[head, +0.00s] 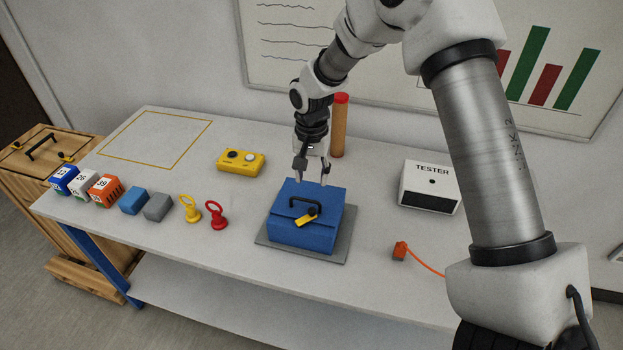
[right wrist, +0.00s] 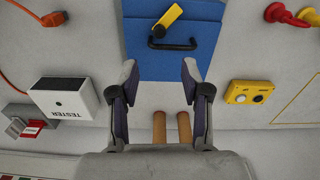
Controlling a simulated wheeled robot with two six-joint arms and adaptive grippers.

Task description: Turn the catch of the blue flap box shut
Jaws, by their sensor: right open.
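The blue flap box (head: 303,232) stands on a grey plate (head: 268,243) near the middle of the table. Its lid is down, with a black handle on it and a yellow catch (head: 307,217) at the front, lying at a slant. My right gripper (head: 311,181) is open and empty above the back edge of the box. In the right wrist view the box (right wrist: 170,65) lies beyond the open fingers, with the slanted yellow catch (right wrist: 167,19) past the black handle (right wrist: 172,44). My left gripper is in neither view.
A yellow control box (head: 241,162), coloured cubes (head: 105,190) and yellow and red ring pieces (head: 216,214) are to the left. A white tester (head: 430,184) and an orange cable end (head: 401,250) are to the right. A brown cylinder (head: 339,130) stands behind the box.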

